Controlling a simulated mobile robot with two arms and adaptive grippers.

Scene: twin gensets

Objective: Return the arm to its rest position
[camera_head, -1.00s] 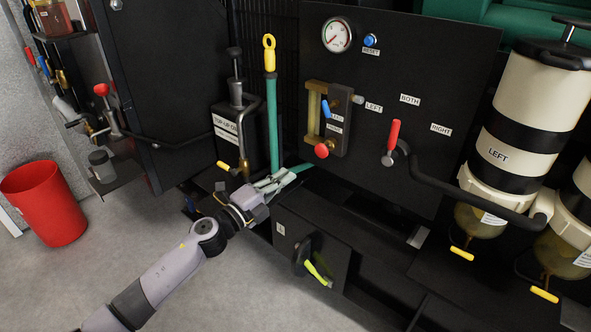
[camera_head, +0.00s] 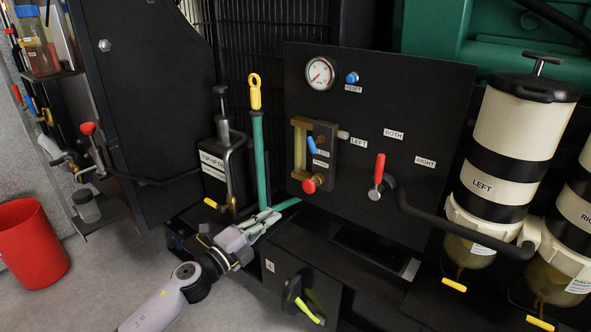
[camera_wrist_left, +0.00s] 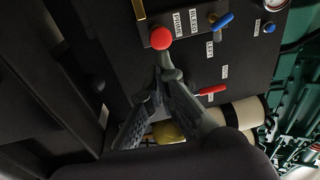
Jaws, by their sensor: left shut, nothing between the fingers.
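My left arm comes in from the bottom left in the head view. Its left gripper (camera_head: 268,219) is shut and empty, in front of the foot of the green dipstick tube and left of the black panel (camera_head: 425,110). In the left wrist view the closed fingertips (camera_wrist_left: 163,66) meet just below the red knob (camera_wrist_left: 160,38) in the picture; I cannot tell the gap in depth. The right gripper does not show in either view.
The panel carries a gauge (camera_head: 319,73), a red selector lever (camera_head: 379,168) and a red knob (camera_head: 309,186). The left filter (camera_head: 503,140) stands at the right. A black box with a yellow-green handle (camera_head: 309,311) sits below the gripper. A red bin (camera_head: 32,243) stands on open floor.

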